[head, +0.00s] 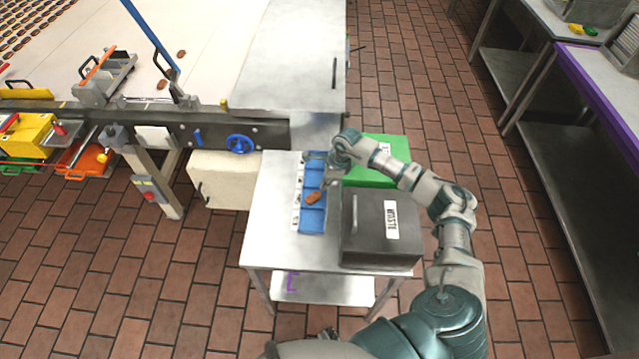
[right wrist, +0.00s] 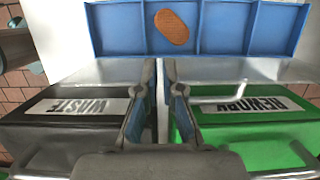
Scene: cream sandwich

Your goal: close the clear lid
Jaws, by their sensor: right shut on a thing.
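A blue tray (head: 312,222) with several compartments lies on the small metal table; it also shows in the right wrist view (right wrist: 225,30). A brown oval biscuit (right wrist: 171,27) lies in one compartment, also seen in the head view (head: 313,197). The clear lid (right wrist: 235,69) shows as a see-through band along the tray's near edge in the right wrist view, off the compartments. My right gripper (right wrist: 159,70) has its fingers close together at the lid, shut on it. In the head view it (head: 331,178) is at the tray's right side. My left gripper is out of view.
A dark WASTE box (head: 378,240) and a green REWORK box (head: 385,148) stand right of the tray, close under my right arm. A conveyor with a blue handwheel (head: 240,144) is beyond the metal table (head: 272,225). The table's left strip is bare.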

